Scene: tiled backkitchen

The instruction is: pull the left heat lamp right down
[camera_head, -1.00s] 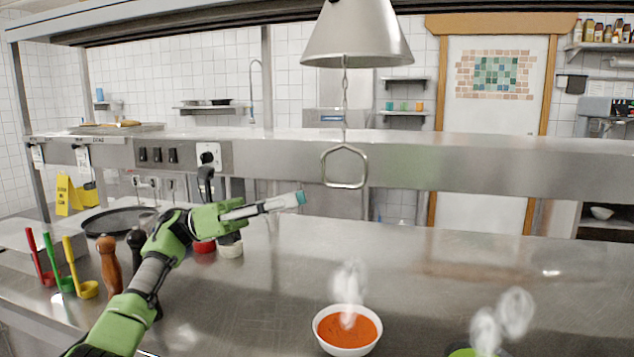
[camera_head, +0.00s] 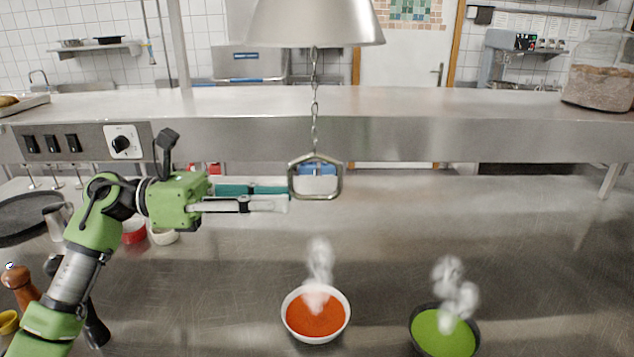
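A heat lamp with a metal cone shade (camera_head: 313,22) hangs at the top of the view, its upper part cut off. The fingers are apart, with the teal pad of the far one showing. The tips are at the ring's left side; whether they touch it I cannot tell. My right gripper is not in view.
A white bowl of orange soup (camera_head: 315,318) and a dark bowl of green soup (camera_head: 443,333) steam on the steel counter (camera_head: 545,250). A glass jar (camera_head: 600,75) stands on the shelf (camera_head: 420,103). A pepper mill (camera_head: 20,287) stands at left. The counter's right side is clear.

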